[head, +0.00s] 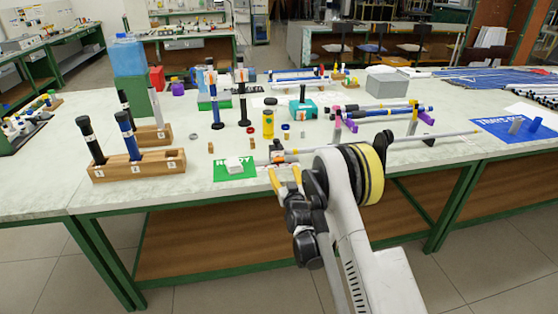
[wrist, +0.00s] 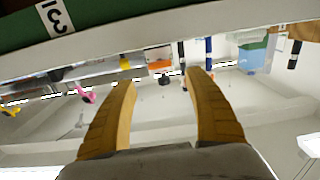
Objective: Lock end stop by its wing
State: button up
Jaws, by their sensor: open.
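My gripper (head: 284,172) is in front of the bench's near edge in the head view, its two yellow fingers apart and empty. In the wrist view, my gripper (wrist: 161,78) shows both fingers spread with nothing between them. A thin grey rod (head: 440,135) lies along the bench's front and runs behind my arm. A small dark fitting (head: 277,148) with a light tip sits just beyond my fingertips, near the rod's left end; it may be the end stop, but its wing is too small to make out. My gripper appears apart from it.
A wooden rack (head: 140,170) holds dark rods further left. Purple supports (head: 337,130) carry blue and black rods behind the grey rod. A blue mat (head: 490,130) lies at the right. The bench edge (head: 400,165) is close.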

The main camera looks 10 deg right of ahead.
aim_at(279, 160)
jog(key=w+b, duration=0.2)
jog(key=w, duration=0.5)
jog(key=shift+w+f, duration=0.1)
jog(key=shift+w, duration=0.15)
jog(key=shift+w+b, duration=0.3)
jog(key=shift+w, duration=0.1)
jog(key=c, duration=1.2)
